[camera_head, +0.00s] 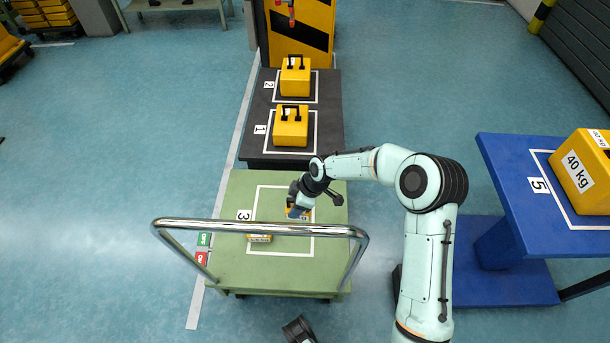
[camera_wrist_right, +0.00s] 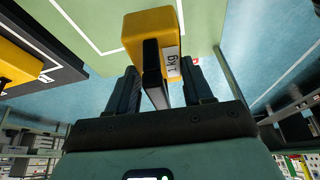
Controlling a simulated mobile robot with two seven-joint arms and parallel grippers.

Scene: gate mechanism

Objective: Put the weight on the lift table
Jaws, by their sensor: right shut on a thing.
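The weight, a yellow block with a black handle and a "1 kg" label, shows in the right wrist view (camera_wrist_right: 150,30). My right gripper (camera_wrist_right: 150,88) is shut on its handle. In the head view the right gripper (camera_head: 297,205) is over the green table (camera_head: 325,275), inside the white square marked 3, and mostly hides the weight. I cannot tell whether the weight touches the tabletop. Another small yellow block with a white label (camera_head: 259,239) shows just behind the chrome rail.
A chrome rail (camera_head: 260,227) spans the green table's near side. Yellow weights (camera_head: 291,128) and (camera_head: 295,78) stand on the dark table's squares 1 and 2. Green and red switches (camera_head: 203,249) sit at left.

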